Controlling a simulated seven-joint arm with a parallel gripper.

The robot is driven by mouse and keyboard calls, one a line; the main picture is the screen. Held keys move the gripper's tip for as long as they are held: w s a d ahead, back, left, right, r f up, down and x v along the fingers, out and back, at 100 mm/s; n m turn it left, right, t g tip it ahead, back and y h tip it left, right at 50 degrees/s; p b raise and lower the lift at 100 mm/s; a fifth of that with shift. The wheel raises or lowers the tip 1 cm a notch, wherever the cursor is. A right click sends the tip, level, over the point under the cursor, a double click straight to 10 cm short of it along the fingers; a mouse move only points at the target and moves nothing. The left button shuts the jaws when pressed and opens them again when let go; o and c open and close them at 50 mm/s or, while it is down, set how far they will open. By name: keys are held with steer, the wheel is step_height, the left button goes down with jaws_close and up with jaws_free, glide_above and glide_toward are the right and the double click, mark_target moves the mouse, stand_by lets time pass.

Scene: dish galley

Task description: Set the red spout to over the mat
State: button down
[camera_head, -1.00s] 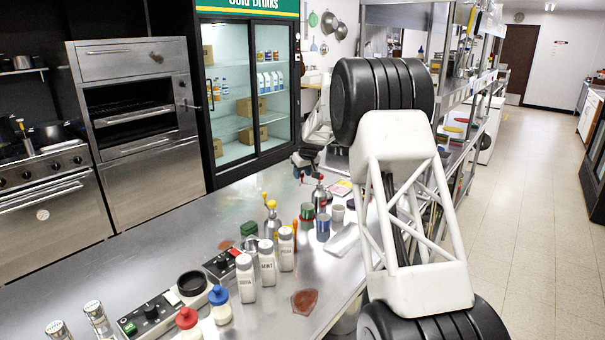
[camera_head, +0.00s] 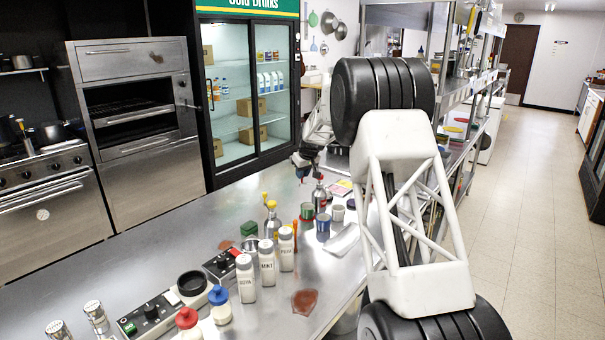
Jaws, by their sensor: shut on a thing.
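A silver bottle with a red top (camera_head: 320,180) stands on the steel counter, towards its far end. The red spout at its top is very small here, and its direction is hard to tell. My gripper (camera_head: 302,172) is just left of the bottle top, pointing down. Its fingers are shut on the red spout, though the contact is small and partly hidden by the hand. A flat yellow and pink piece (camera_head: 341,187) lies behind the bottle to the right; it may be the mat, but I cannot be sure.
A bottle with a yellow spout (camera_head: 271,222) stands nearer. A green-red can (camera_head: 307,211), a blue cup (camera_head: 323,222) and a pale cup (camera_head: 338,212) stand close around the red-topped bottle. White shakers (camera_head: 267,262) fill the front. Bare counter lies to the left (camera_head: 190,232).

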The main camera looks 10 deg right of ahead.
steer(key=s+d+n+g+y, duration=0.2)
steer(key=s+n+g, duration=0.2)
steer(key=s+n, duration=0.3)
steer(key=shift+n+y, duration=0.3)
steer(key=shift+n, duration=2.5)
steer(key=c, duration=1.1)
jaws_free()
steer(key=shift+d+r, duration=0.1)
steer(key=shift+r, duration=0.05)
steer(key=shift+v, duration=3.8)
